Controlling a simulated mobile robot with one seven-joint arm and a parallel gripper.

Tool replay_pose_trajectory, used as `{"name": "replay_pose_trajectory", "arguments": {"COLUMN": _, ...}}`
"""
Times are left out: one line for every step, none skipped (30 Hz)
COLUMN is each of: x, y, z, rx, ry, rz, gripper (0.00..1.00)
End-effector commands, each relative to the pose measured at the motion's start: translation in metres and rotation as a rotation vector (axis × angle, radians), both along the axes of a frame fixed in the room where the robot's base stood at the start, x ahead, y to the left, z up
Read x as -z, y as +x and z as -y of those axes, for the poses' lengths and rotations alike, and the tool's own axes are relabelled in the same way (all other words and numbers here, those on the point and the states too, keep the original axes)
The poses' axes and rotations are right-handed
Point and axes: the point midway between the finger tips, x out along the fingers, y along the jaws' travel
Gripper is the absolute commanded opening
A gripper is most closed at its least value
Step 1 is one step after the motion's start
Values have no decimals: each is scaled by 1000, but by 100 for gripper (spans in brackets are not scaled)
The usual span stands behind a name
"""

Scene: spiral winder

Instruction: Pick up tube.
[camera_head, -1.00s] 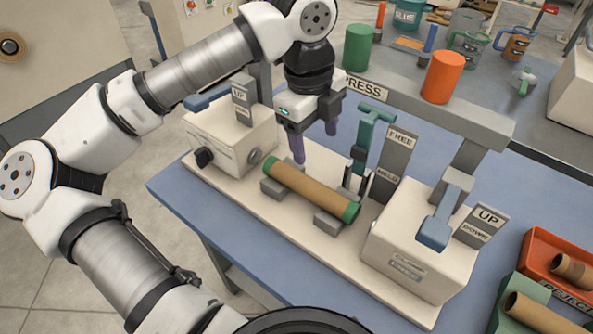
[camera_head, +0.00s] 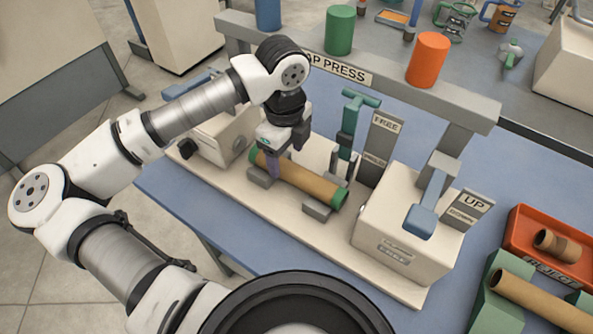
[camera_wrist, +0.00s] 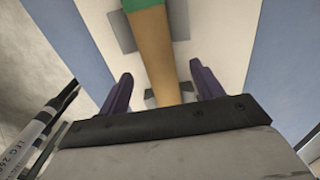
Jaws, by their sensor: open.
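The tube (camera_head: 304,182) is brown with green ends and lies slantwise on grey rests on the winder's pale base. In the wrist view the tube (camera_wrist: 155,50) runs between my two purple fingers, with a green end at the top. My gripper (camera_head: 279,165) is over the tube's far left part, fingers pointing down. In the wrist view my gripper (camera_wrist: 163,88) is open, with a gap between each finger and the tube. One finger is partly hidden in the head view.
A green clamp lever (camera_head: 350,125) and a FREE plate (camera_head: 382,140) stand behind the tube. A cream housing (camera_head: 395,240) with a blue lever is at right. Another brown tube (camera_head: 535,303) lies in a green holder near the red REJECT tray (camera_head: 515,225). The press beam (camera_head: 400,88) crosses behind.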

Motion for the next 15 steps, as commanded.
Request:
{"name": "replay_pose_trajectory", "arguments": {"x": 4, "y": -1, "z": 0, "rx": 0, "ry": -4, "rz": -5, "gripper": 66}}
{"name": "replay_pose_trajectory", "arguments": {"x": 9, "y": -1, "z": 0, "rx": -1, "ry": -4, "rz": -4, "gripper": 66}}
{"name": "replay_pose_trajectory", "arguments": {"x": 14, "y": -1, "z": 0, "rx": 0, "ry": -4, "rz": -4, "gripper": 66}}
{"name": "replay_pose_trajectory", "arguments": {"x": 19, "y": -1, "z": -1, "rx": 0, "ry": -4, "rz": -4, "gripper": 66}}
{"name": "replay_pose_trajectory", "arguments": {"x": 24, "y": -1, "z": -1, "rx": -1, "ry": -3, "rz": -4, "gripper": 66}}
{"name": "replay_pose_trajectory", "arguments": {"x": 29, "y": -1, "z": -1, "rx": -1, "ry": -2, "rz": -4, "gripper": 66}}
{"name": "replay_pose_trajectory", "arguments": {"x": 32, "y": -1, "z": -1, "rx": 0, "ry": -2, "rz": -2, "gripper": 66}}
{"name": "replay_pose_trajectory", "arguments": {"x": 35, "y": -1, "z": -1, "rx": 0, "ry": -1, "rz": -2, "gripper": 66}}
{"name": "replay_pose_trajectory", "arguments": {"x": 37, "y": -1, "z": -1, "rx": 0, "ry": -1, "rz": -2, "gripper": 66}}
{"name": "replay_pose_trajectory", "arguments": {"x": 38, "y": -1, "z": -1, "rx": 0, "ry": -1, "rz": -2, "gripper": 66}}
{"name": "replay_pose_trajectory", "arguments": {"x": 39, "y": -1, "z": -1, "rx": 1, "ry": -1, "rz": -1, "gripper": 66}}
{"name": "replay_pose_trajectory", "arguments": {"x": 39, "y": -1, "z": -1, "rx": 1, "ry": -1, "rz": -1, "gripper": 66}}
{"name": "replay_pose_trajectory", "arguments": {"x": 39, "y": -1, "z": -1, "rx": 1, "ry": -1, "rz": -1, "gripper": 66}}
{"name": "replay_pose_trajectory", "arguments": {"x": 39, "y": -1, "z": -1, "rx": 1, "ry": -1, "rz": -1, "gripper": 66}}
{"name": "replay_pose_trajectory", "arguments": {"x": 39, "y": -1, "z": -1, "rx": 1, "ry": -1, "rz": -1, "gripper": 66}}
